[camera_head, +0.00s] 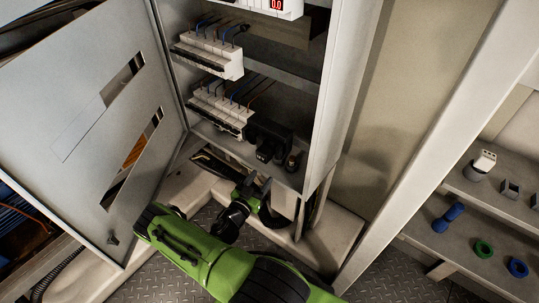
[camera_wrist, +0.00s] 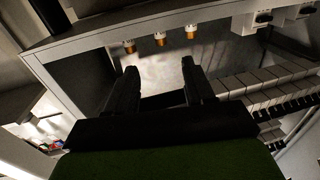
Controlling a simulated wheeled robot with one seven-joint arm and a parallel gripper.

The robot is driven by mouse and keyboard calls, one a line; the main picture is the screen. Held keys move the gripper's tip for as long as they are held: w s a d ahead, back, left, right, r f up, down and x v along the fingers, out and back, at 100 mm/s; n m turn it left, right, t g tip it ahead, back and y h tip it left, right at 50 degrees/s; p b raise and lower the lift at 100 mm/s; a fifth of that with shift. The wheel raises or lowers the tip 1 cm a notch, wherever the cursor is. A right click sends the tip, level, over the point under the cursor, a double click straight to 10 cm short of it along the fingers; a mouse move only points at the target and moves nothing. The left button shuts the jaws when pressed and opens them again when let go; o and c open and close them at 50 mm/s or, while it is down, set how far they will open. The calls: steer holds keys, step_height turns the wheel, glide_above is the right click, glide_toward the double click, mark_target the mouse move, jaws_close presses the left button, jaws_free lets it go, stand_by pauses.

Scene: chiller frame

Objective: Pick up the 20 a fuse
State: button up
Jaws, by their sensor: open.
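Three small fuse-like cylinders with orange-brown bands and pale ends show in a row at the top of the wrist view: a left one (camera_wrist: 128,46), a middle one (camera_wrist: 160,38) and a right one (camera_wrist: 191,31). Their ratings are not readable, so I cannot tell which is the 20 A fuse. My gripper (camera_wrist: 160,68) is open and empty, its two dark fingers pointing toward the row, apart from it. In the head view my gripper (camera_head: 262,190) is low at the cabinet's bottom front, partly hidden by my own arm.
The cabinet's grey door (camera_head: 90,120) stands open at left. Breaker rows (camera_head: 210,52) (camera_head: 222,108) and black devices (camera_head: 270,140) sit inside on shelves. The cabinet's right wall (camera_head: 345,80) bounds the space. A side shelf (camera_head: 500,210) at right holds several small parts.

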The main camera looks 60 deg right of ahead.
steer(key=d+b, duration=0.1)
steer(key=d, duration=0.2)
steer(key=d+b, duration=0.1)
steer(key=d, duration=0.3)
steer(key=d+b, duration=0.1)
steer(key=d, duration=0.3)
steer(key=shift+d+f+b, duration=0.15)
steer(key=shift+f+b, duration=0.1)
steer(key=shift+b, duration=0.05)
steer(key=shift+d+r, duration=0.1)
steer(key=shift+d, duration=0.3)
jaws_close()
